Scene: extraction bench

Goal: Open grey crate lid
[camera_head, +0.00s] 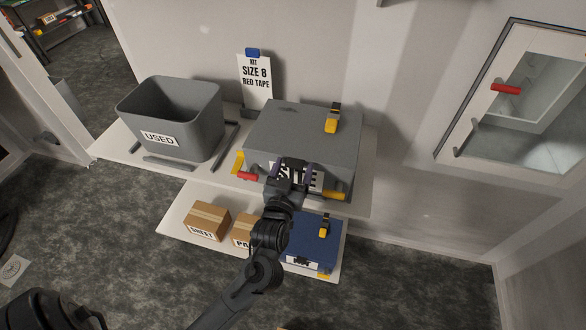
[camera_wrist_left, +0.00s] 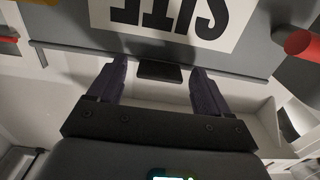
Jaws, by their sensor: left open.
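The grey crate (camera_head: 230,178) stands on the upper white shelf with its flat grey lid (camera_head: 290,125) lying closed on top. A yellow and black clasp (camera_head: 333,118) sits on the lid. My left gripper (camera_head: 293,170) is at the crate's front, partly covering its printed label (camera_head: 314,180). In the left wrist view the gripper (camera_wrist_left: 156,82) is open, with a dark tab (camera_wrist_left: 160,73) at the crate's edge seen between its fingers. The label (camera_wrist_left: 170,18) appears upside down there. I cannot tell whether the fingers touch the tab. My right gripper is not in view.
An open grey bin (camera_head: 172,105) marked USED stands left on the upper shelf (camera_head: 118,142). A sign (camera_head: 256,82) stands behind. Cardboard boxes (camera_head: 207,220) and a blue case (camera_head: 312,255) are on the lower shelf. A framed glass panel (camera_head: 545,115) is at the right.

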